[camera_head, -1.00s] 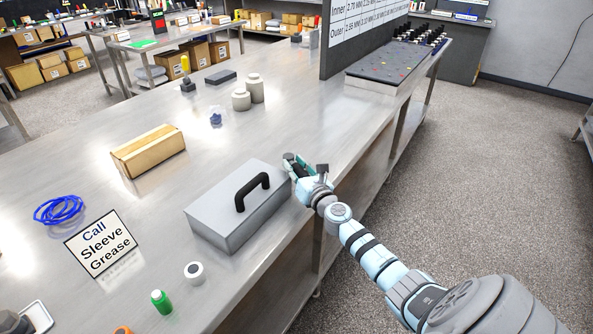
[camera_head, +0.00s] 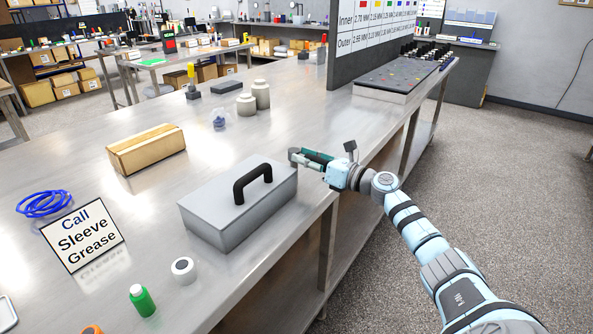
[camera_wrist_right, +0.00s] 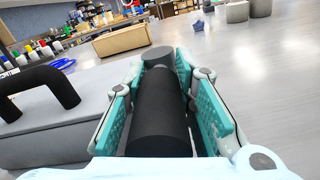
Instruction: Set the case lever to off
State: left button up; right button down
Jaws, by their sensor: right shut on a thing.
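The grey case (camera_head: 225,212) sits on the metal table near its front edge, with a black arched handle (camera_head: 252,182) on its lid. My right gripper (camera_head: 296,157) is at the case's far right corner. In the right wrist view my right gripper (camera_wrist_right: 160,68) is shut around a black cylinder with a grey round end, which seems to be the case lever (camera_wrist_right: 160,115). The handle (camera_wrist_right: 38,88) and lid show to the left there. The lever is hidden by the gripper in the head view, so its setting cannot be read. My left gripper is not in view.
A cardboard box (camera_head: 146,150), a blue tubing coil (camera_head: 43,204), a sign (camera_head: 82,235), a white roll (camera_head: 184,270) and a green bottle (camera_head: 142,300) stand around the case. A grey panel (camera_head: 345,50) rises behind.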

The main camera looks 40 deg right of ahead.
jog(key=shift+r, duration=0.1)
dwell(0.3)
jog(key=c, duration=1.3)
grip_release()
jog(key=v, duration=0.7)
jog(key=shift+s+d, duration=0.15)
jog(key=shift+d, duration=0.05)
